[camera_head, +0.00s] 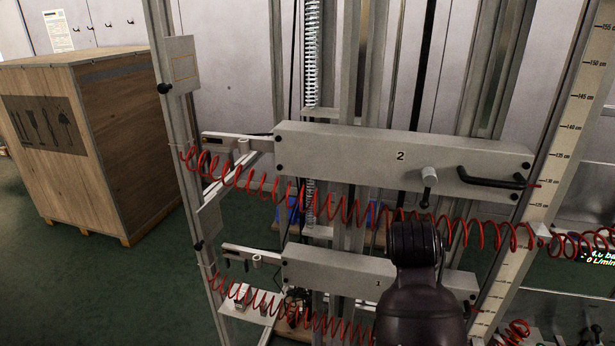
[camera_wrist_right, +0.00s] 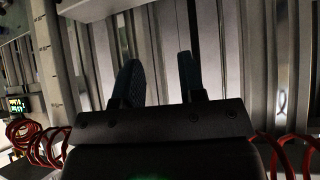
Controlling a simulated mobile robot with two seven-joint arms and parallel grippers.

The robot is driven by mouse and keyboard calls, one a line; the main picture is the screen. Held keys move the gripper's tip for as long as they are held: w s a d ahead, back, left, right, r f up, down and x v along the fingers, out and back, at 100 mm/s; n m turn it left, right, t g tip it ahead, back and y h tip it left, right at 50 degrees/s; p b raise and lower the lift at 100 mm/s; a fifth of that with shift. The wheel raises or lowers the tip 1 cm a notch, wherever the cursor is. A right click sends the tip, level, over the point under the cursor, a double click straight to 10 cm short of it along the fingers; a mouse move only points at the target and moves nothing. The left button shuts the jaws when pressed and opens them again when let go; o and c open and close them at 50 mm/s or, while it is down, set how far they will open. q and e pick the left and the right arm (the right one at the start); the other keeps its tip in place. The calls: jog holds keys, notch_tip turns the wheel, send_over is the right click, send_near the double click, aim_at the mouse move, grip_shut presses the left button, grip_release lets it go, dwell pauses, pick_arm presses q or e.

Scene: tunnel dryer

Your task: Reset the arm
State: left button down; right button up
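My right arm (camera_head: 415,290) comes up from the bottom of the head view, a dark, rounded link in front of the frame with bars 1 and 2. Its gripper cannot be made out there. In the right wrist view my right gripper (camera_wrist_right: 158,65) has its two dark fingers apart. Nothing shows between them, and grey upright panels lie beyond. My left arm and gripper are not in view.
Grey bar 2 (camera_head: 340,148) has a black handle (camera_head: 491,178) and a knob (camera_head: 429,178). Bar 1 (camera_head: 330,270) is below. Red coiled hoses (camera_head: 350,212) hang across the frame. A height scale (camera_head: 572,115) stands right; a wooden crate (camera_head: 128,140) stands left on green floor.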

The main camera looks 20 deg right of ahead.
jog(key=w+a+r+n+t, duration=0.3)
jog(key=w+r+n+t, duration=0.1)
jog(key=w+t, duration=0.2)
jog(key=s+a+f+n+t+y+b, duration=0.1)
jog(key=s+a+f+n+t+y, duration=0.2)
jog(key=f, duration=0.7)
jog(key=s+a+f+n+g+y+b, duration=0.1)
jog(key=s+f+n+g+y, duration=0.1)
jog(key=s+f, duration=1.9)
jog(key=shift+a+f+g+y+b, duration=0.25)
jog(key=shift+a+g+y+b, duration=0.2)
jog(key=shift+g, duration=0.45)
jog(key=shift+d, duration=0.1)
